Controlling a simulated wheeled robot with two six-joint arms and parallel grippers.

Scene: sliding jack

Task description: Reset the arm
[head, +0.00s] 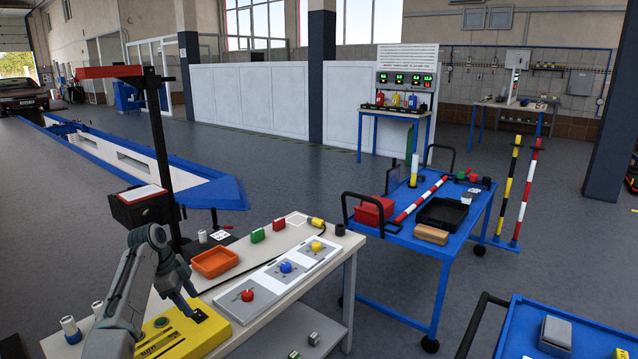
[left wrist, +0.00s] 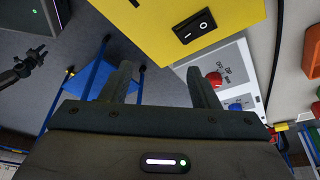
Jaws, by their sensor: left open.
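A yellow box (head: 190,335) sits at the near left end of the light workbench (head: 335,262). It has a black rocker switch on its face, seen plainly in the left wrist view (left wrist: 194,24). My left gripper (head: 192,305) is just above this box in the head view, fingers pointing down. In the left wrist view its two fingers (left wrist: 163,85) stand apart with nothing between them. The switch lies ahead of the fingertips there; whether they touch the box is unclear. My right gripper is not in the head view.
A panel with red (head: 247,295), blue (head: 286,267) and yellow (head: 316,246) knobs lies beside the box. An orange tray (head: 214,262) is behind. A blue cart (head: 400,237) stands to the right. A dark claw-like shape (left wrist: 28,64) in the left wrist view is unclear.

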